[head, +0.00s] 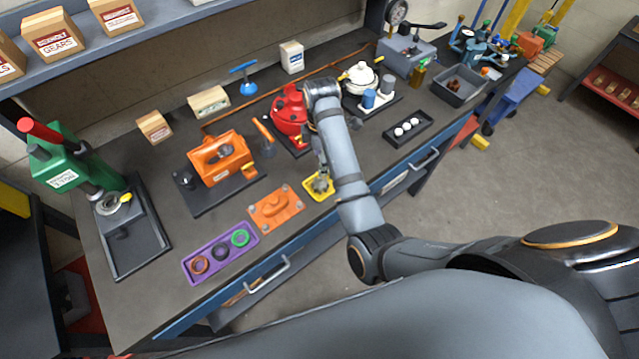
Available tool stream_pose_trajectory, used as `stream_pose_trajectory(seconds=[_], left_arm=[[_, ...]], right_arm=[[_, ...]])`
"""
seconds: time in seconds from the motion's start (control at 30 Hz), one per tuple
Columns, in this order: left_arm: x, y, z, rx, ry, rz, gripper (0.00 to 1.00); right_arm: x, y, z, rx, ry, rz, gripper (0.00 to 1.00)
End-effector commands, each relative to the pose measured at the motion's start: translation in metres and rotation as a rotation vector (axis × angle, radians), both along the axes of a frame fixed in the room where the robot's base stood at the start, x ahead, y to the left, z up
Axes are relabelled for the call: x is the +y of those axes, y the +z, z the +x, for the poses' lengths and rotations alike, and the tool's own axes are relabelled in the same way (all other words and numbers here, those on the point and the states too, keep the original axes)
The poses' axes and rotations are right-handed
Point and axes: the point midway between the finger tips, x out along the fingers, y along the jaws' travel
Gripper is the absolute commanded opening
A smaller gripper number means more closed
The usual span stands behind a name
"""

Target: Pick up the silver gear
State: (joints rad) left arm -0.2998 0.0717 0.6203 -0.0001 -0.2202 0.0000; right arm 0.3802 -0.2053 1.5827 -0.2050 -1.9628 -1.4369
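A small yellow tray (310,194) lies near the front edge of the workbench. A small silver-grey piece (319,187), which looks like the silver gear, sits in it, partly covered by my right gripper. My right gripper (320,178) points down from above at this piece, with its fingertips at or very near it. The fingers are too small and overlapped to tell whether they are closed on it. My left gripper is not in view.
An orange plate (276,208) and a purple tray with rings (188,264) lie left of the yellow tray. A red housing (289,108) stands behind it, and an orange housing (220,158) is behind left. A black tray with white balls (421,128) is to the right.

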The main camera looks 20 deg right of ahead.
Motion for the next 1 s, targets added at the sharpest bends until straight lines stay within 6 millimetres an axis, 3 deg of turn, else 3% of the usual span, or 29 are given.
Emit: stream_pose_trajectory(seconds=[0.3,0.57,0.7,0.8,1.0], left_arm=[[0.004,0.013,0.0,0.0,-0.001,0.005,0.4],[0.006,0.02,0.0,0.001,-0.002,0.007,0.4],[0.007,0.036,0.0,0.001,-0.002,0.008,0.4],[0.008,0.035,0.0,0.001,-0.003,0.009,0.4],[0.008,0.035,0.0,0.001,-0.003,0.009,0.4]], right_arm=[[-0.001,-0.046,-0.001,0.003,-0.004,-0.002,0.61],[0.0,-0.059,-0.003,0.003,-0.004,-0.002,0.61],[0.004,-0.082,-0.006,0.005,-0.003,-0.001,0.61],[0.003,-0.098,-0.004,0.001,-0.005,-0.003,0.61],[0.003,-0.106,-0.004,-0.001,-0.005,-0.001,0.61]])
